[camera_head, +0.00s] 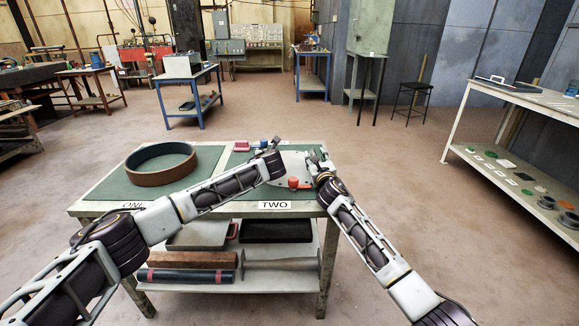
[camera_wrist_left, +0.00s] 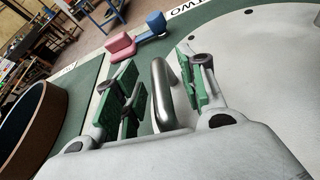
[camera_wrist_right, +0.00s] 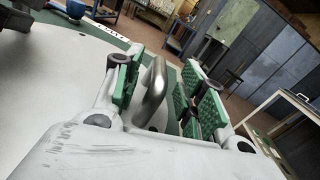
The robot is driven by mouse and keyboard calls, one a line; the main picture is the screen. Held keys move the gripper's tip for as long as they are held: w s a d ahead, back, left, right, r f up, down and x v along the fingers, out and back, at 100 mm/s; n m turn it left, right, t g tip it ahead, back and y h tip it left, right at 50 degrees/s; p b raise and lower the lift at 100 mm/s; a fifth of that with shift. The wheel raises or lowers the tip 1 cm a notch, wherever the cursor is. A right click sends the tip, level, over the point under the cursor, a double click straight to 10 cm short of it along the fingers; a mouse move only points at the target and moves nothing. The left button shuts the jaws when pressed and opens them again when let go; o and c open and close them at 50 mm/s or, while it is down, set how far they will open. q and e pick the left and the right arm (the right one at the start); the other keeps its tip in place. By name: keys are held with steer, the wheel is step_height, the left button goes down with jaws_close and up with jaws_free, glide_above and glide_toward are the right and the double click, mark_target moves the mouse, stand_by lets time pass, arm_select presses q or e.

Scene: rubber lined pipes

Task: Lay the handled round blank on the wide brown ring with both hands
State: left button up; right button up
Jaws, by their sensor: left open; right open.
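The round blank (camera_head: 293,166) is a pale flat disc lying on the right green mat, partly hidden by my arms. The wide brown ring (camera_head: 158,178) sits on the left green mat and shows at the left of the left wrist view (camera_wrist_left: 32,135). My left gripper (camera_head: 272,150) is open, and a metal handle (camera_wrist_left: 165,92) stands between its fingers in the left wrist view. My right gripper (camera_head: 318,160) is open at the blank's right side, with the other metal handle (camera_wrist_right: 152,90) between its fingers. I cannot tell whether any finger touches a handle.
An orange-red piece (camera_head: 298,183) is at the mat's front. The table's lower shelf holds trays and bars, including a reddish bar (camera_head: 190,259). A side table (camera_head: 530,105) stands at right. Floor around the table is free.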

arm_select(q)
steer(key=shift+w+a+f, duration=0.15)
steer(key=shift+w+f, duration=0.05)
steer(key=shift+w, duration=0.25)
arm_select(e)
steer(key=shift+w+a, duration=0.1)
steer(key=shift+w, duration=0.4)
arm_select(q)
jaws_close()
arm_select(e)
jaws_close()
arm_select(q)
steer(key=shift+a, duration=0.2)
